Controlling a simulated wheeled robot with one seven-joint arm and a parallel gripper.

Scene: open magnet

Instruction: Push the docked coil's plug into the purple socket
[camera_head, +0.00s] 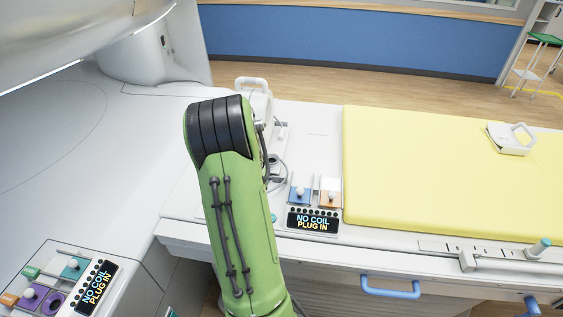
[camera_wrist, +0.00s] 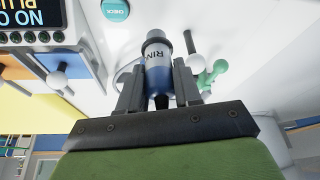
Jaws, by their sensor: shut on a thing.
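My gripper (camera_wrist: 158,78) is shut on a blue and grey cylindrical plug (camera_wrist: 158,68), with part of a label, "RIN", showing. The plug is above a white surface in the wrist view. In the head view my green arm hides my gripper and the plug. A purple socket (camera_head: 52,301) with a round opening is on the lower-left panel, well away from the arm's black joint. A white coil-like frame (camera_head: 253,97) stands behind my arm, partly hidden; I cannot tell how the plug joins it.
The lower-left display (camera_head: 95,288) and bed-side display (camera_head: 313,222) read "NO COIL PLUG IN". A teal button (camera_wrist: 116,9) and green knobbed part (camera_wrist: 212,75) are near the plug.

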